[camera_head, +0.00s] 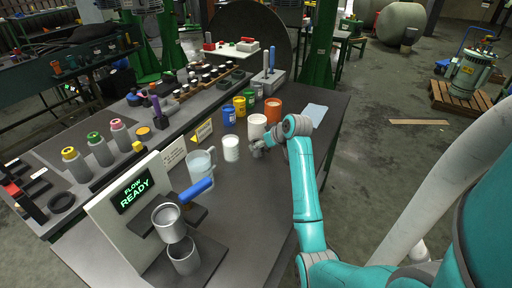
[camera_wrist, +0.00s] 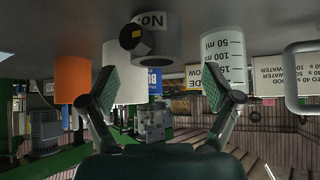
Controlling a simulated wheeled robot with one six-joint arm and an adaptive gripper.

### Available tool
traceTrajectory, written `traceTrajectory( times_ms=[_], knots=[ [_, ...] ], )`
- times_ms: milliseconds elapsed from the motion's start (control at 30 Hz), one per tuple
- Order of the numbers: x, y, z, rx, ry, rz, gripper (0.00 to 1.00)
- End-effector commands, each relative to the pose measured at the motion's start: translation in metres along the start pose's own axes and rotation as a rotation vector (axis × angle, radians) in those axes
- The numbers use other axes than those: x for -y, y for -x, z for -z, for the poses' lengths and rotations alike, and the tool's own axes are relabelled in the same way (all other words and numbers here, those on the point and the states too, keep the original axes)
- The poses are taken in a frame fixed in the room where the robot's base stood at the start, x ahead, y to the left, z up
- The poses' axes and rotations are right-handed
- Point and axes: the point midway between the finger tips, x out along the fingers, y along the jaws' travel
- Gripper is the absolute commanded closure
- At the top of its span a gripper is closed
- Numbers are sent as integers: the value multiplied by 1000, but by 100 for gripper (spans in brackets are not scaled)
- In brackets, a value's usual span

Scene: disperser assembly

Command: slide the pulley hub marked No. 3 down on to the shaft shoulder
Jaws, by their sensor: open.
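In the wrist view, which looks upside down, a pale grey cylinder with lettering "No." (camera_wrist: 166,45) is at top centre, ahead of my gripper. The rest of its mark cannot be read, so I cannot tell if it is hub No. 3. A short dark round piece (camera_wrist: 136,40) overlaps its left side; I cannot tell if this is a shaft end. My gripper (camera_wrist: 160,88) is open, its green-padded fingers wide apart with nothing between them. In the head view my gripper (camera_head: 258,149) is low over the bench beside the white containers. No shaft shoulder is clearly seen.
Close by stand a white cup (camera_head: 257,124), a graduated white beaker (camera_head: 231,150), an orange cup (camera_head: 273,108) and a blue can (camera_head: 228,117). A clear jug (camera_head: 200,167) and a "FLOW READY" machine (camera_head: 130,200) stand nearer the front. The bench right of the machine is clear.

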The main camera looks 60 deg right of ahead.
Motion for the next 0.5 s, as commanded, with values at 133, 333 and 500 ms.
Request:
traceTrajectory(
  times_ms=[133,333,500],
  knots=[
    [0,-16,0,0,1,0,11],
    [-1,-29,1,1,0,0,11],
    [-5,-53,4,2,0,0,11]
  ],
)
